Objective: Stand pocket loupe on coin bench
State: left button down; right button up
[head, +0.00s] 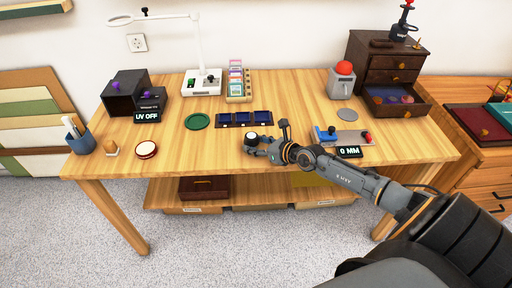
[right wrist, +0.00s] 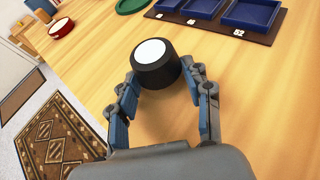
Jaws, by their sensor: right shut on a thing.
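The pocket loupe appears to be the short black cylinder with a white top (head: 251,137), over the front middle of the wooden coin bench (head: 200,152). My right gripper (head: 261,146) is shut on it. In the right wrist view the loupe (right wrist: 155,64) sits between the two fingertips, white face up and slightly tilted in the picture. I cannot tell whether its base touches the bench top. My left gripper is not in view.
Behind the loupe are a row of blue trays (head: 244,119) and a green round mat (head: 197,121). A red-rimmed round thing (head: 146,149) lies at the left. A board with blue and red parts (head: 345,137) is at the right. Bare wood surrounds the loupe.

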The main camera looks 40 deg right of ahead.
jog(key=shift+f, duration=0.15)
jog(key=o, duration=1.1)
jog(key=shift+r, duration=0.25)
jog(key=p+v, duration=0.2)
jog(key=v, duration=0.8)
jog(key=shift+s+f, duration=0.1)
jog(key=shift+f, duration=0.1)
jog(key=shift+v, duration=0.95)
jog(key=shift+r, duration=0.1)
